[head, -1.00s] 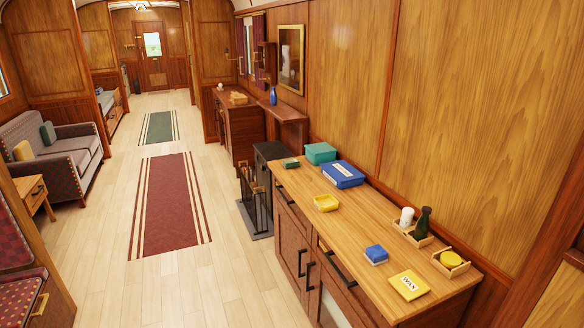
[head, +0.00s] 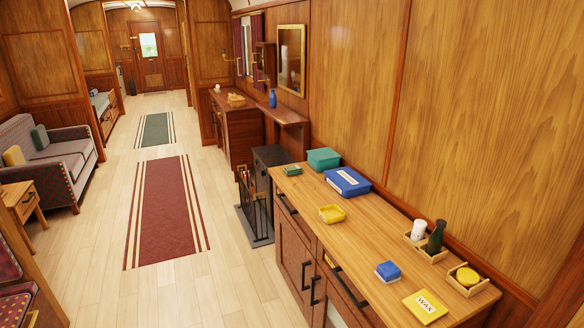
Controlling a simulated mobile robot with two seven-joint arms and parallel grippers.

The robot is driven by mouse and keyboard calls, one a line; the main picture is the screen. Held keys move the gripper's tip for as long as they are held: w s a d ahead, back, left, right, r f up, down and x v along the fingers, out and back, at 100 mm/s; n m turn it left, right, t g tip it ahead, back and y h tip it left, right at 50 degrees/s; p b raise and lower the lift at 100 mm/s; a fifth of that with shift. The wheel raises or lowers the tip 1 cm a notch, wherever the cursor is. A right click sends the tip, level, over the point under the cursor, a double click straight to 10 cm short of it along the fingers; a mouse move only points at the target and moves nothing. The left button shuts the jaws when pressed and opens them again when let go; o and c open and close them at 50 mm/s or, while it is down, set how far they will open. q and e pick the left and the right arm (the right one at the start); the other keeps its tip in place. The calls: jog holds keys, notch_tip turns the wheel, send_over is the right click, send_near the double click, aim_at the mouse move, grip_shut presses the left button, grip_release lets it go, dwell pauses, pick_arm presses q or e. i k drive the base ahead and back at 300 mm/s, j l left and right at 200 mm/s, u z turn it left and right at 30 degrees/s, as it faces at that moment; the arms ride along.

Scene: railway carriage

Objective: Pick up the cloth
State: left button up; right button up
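No item is clearly a cloth. On the long wooden cabinet top (head: 355,240) at the right lie small flat items. One is a small blue block with a pale lower edge (head: 388,271). Another is a flat yellow packet marked WAX (head: 425,305) near the front edge. A shallow yellow dish (head: 332,214) sits farther back. A small green item (head: 292,170) lies at the far end. Which of these, if any, is the cloth I cannot tell. Neither of my grippers is in view.
A blue labelled box (head: 347,181) and a teal box (head: 323,158) stand by the wall. Wooden trays hold a white cylinder (head: 418,229), a dark green bottle (head: 436,237) and a yellow round thing (head: 467,276). A black stove (head: 272,170) stands beyond. The aisle with a red rug (head: 167,210) is clear.

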aim_at(294, 170)
jog(key=i+j, duration=0.25)
jog(key=i, duration=0.25)
jog(key=i+j+z, duration=0.1)
jog(key=i+j, duration=0.15)
jog(key=i, duration=0.25)
jog(key=i+j, duration=0.3)
jog(key=i, duration=0.2)
jog(key=i+j, duration=0.3)
jog(key=i, duration=0.2)
jog(key=i+j+z, duration=0.1)
jog(key=i+j, duration=0.2)
jog(key=i, duration=0.2)
